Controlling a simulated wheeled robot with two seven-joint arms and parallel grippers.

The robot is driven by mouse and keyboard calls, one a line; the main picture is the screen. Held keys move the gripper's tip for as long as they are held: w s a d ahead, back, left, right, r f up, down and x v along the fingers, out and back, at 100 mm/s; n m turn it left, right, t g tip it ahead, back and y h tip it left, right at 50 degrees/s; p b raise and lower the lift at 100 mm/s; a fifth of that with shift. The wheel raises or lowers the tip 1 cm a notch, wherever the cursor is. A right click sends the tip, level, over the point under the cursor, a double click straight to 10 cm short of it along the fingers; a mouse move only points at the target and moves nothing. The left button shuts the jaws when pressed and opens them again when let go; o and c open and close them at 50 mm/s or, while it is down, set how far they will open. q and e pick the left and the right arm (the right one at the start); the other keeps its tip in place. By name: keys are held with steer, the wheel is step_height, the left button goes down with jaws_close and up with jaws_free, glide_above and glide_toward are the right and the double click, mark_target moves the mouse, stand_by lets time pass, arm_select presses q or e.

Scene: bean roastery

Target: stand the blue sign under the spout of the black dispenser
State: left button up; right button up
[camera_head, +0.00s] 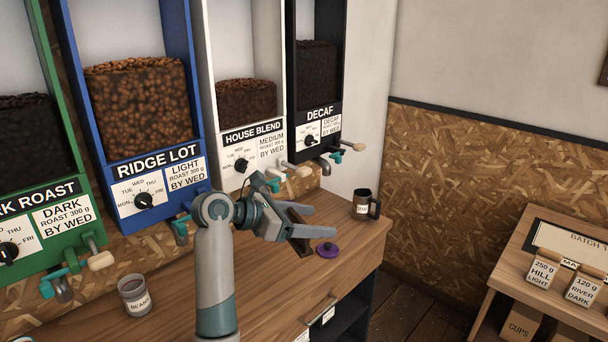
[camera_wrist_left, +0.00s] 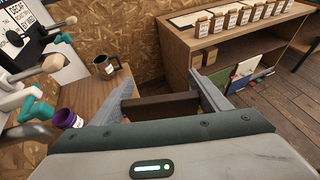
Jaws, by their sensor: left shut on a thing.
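The black dispenser (camera_head: 318,90) reads DECAF and hangs at the right end of the row. Its spout (camera_head: 323,165) points down over the counter, and it also shows at the left of the left wrist view (camera_wrist_left: 30,40). My left gripper (camera_head: 326,220) is over the counter, in front of and below that spout. In the left wrist view its fingers are shut on a dark brown block-like thing (camera_wrist_left: 160,108); no blue face of it shows. A blue panel (camera_wrist_left: 246,65) stands among boards in the low shelf; I cannot tell whether it is the sign. My right gripper is out of view.
A dark mug (camera_head: 361,203) stands at the counter's right end. A shelf unit (camera_head: 527,243) with labelled bags is at right. Counter between purple item and mug is clear.

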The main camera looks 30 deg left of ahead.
arm_select(q)
steer(key=s+d+f+m+g+h+b, duration=0.1)
steer(key=s+d+f+m, duration=0.1)
steer(key=s+d+f, duration=0.3)
steer(key=s+d+f+m+g+h+b, duration=0.1)
steer(key=s+d+f, duration=0.5)
steer(key=s, duration=0.6)
steer(key=shift+d+f+m+g+h, duration=0.15)
steer(key=shift+d+m+g+h, duration=0.1)
steer(key=shift+m+g+h, duration=0.45)
